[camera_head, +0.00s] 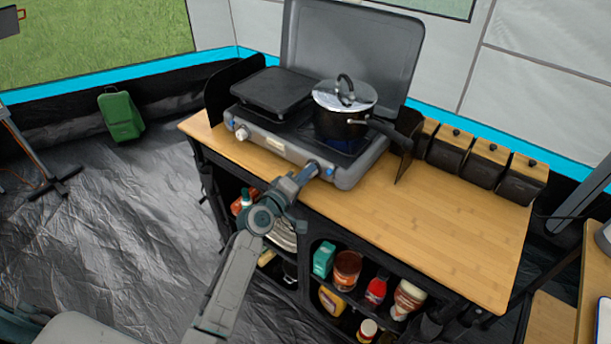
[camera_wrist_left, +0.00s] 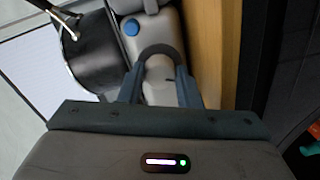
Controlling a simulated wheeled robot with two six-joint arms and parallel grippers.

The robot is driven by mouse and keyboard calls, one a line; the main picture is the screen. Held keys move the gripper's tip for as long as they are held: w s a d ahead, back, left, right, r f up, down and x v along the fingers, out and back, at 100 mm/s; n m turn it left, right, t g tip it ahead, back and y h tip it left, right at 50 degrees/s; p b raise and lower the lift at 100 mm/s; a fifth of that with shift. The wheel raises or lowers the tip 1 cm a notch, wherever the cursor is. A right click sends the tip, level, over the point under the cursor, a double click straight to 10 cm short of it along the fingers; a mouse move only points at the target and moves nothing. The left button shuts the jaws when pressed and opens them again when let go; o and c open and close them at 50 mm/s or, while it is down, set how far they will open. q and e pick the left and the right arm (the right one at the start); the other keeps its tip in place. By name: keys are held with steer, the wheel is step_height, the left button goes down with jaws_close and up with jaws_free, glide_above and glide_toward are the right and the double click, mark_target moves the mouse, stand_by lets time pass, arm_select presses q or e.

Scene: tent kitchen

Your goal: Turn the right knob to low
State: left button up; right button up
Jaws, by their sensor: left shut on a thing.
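The camping stove (camera_head: 275,148) stands on a wooden counter with its lid raised. My left gripper (camera_head: 308,172) comes in from the front and is shut on the right knob, at the right part of the stove's front panel. The fingers mostly hide the knob in the head view. In the left wrist view, the pale right knob (camera_wrist_left: 160,68) sits between the two fingers of my left gripper (camera_wrist_left: 160,92). A blue button (camera_wrist_left: 132,27) is beside it. The knob's setting cannot be read. The left knob (camera_head: 241,133) is free. My right gripper is not in view.
A black pot (camera_head: 338,125) with a glass lid stands on the right burner, with blue showing beneath it. A griddle plate (camera_head: 271,92) covers the left side. Several dark canisters (camera_head: 487,163) line the counter's back right. The counter's front right is clear.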

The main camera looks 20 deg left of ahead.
arm_select(q)
steer(key=o, duration=1)
steer(key=shift+c, duration=0.2)
steer(key=shift+s+f, duration=0.1)
